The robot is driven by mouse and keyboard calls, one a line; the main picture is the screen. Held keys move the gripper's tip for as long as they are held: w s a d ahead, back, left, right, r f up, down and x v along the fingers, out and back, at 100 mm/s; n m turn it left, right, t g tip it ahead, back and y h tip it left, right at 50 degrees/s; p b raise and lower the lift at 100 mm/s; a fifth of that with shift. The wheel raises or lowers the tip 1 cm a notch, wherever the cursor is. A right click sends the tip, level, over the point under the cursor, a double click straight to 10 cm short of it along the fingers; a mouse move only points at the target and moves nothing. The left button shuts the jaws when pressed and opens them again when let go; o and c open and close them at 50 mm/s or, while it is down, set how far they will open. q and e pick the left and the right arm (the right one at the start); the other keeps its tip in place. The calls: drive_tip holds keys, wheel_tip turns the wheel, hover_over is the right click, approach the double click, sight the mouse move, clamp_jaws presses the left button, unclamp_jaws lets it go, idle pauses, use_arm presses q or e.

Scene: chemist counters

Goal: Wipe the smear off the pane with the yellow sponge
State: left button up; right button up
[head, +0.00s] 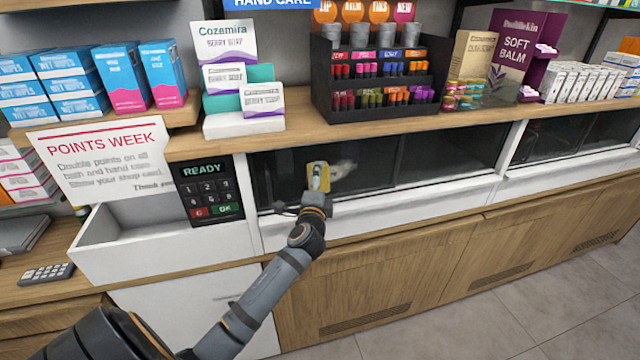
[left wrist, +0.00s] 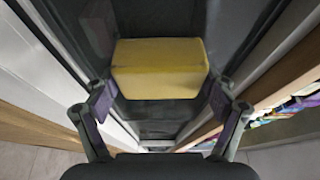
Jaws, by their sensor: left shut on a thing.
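The yellow sponge (head: 318,171) is in my left gripper (head: 316,190), in front of the dark glass pane (head: 370,165) under the counter top. The left wrist view shows the sponge (left wrist: 160,68) between the two fingers of the left gripper (left wrist: 160,103), which is shut on it. The whitish smear (head: 344,168) shows on the pane just right of the sponge, and the sponge may hide part of it. I cannot tell whether the sponge touches the glass. My right gripper is in neither view.
A keypad (head: 208,190) reading READY is left of the pane, beside a white open bin (head: 105,262). The wooden counter top (head: 300,136) overhangs the pane, carrying soap boxes (head: 240,95) and a black lip-product rack (head: 378,85). A white ledge (head: 400,195) runs below the glass.

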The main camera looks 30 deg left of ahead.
use_arm(q)
drive_tip(key=shift+w+d+b, duration=0.3)
drive_tip(key=shift+w+d, duration=1.05)
drive_tip(key=shift+w, duration=0.05)
drive_tip(key=shift+w+d+f+b, duration=0.1)
drive_tip(key=shift+w+d+b, duration=0.15)
drive_tip(key=shift+w+d, duration=0.3)
drive_tip(key=shift+w+d+b, duration=0.25)
drive_tip(key=shift+w+d, duration=0.05)
drive_tip(key=shift+w, duration=0.35)
drive_tip(key=shift+w+d, duration=0.3)
